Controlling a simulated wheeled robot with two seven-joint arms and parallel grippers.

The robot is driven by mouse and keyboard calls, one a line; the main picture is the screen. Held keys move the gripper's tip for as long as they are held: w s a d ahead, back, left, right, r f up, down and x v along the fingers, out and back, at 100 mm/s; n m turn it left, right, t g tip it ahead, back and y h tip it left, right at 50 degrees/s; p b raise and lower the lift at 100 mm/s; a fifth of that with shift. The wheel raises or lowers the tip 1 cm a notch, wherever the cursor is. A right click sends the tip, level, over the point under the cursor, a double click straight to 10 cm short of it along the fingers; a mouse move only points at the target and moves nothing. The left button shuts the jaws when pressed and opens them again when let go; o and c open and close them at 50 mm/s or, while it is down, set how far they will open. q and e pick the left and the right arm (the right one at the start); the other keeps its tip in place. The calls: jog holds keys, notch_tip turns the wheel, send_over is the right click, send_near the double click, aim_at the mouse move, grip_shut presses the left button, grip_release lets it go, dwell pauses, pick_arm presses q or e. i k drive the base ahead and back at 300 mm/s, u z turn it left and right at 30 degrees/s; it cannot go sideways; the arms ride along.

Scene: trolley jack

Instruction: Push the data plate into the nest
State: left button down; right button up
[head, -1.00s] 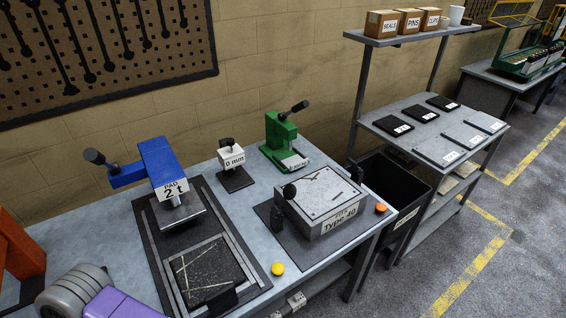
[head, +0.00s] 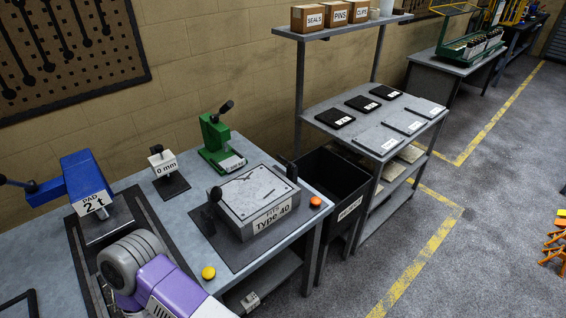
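No piece is plainly marked as the data plate or its nest, and I cannot tell which they are. A green hand press (head: 215,138) with a black-knobbed lever stands at the back of the bench, with a pale labelled piece (head: 232,162) at its foot. In front of it a grey box marked Type 40 (head: 268,216) sits on a dark mat, a flat metal plate (head: 252,190) on top. A purple and grey arm of mine (head: 165,280) crosses the lower left, covering part of the blue press's base. Neither gripper shows.
A blue press marked 2 t (head: 88,180) and a 0 mm block (head: 163,163) stand on the left. Yellow (head: 208,273) and orange (head: 315,202) buttons are on the bench. A black bin (head: 333,185) and a shelf (head: 340,110) with flat labelled pieces stand right.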

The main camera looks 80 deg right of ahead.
aim_at(232, 162)
jog(key=z, duration=4.3)
jog(key=k, duration=0.5)
jog(key=u, duration=0.9)
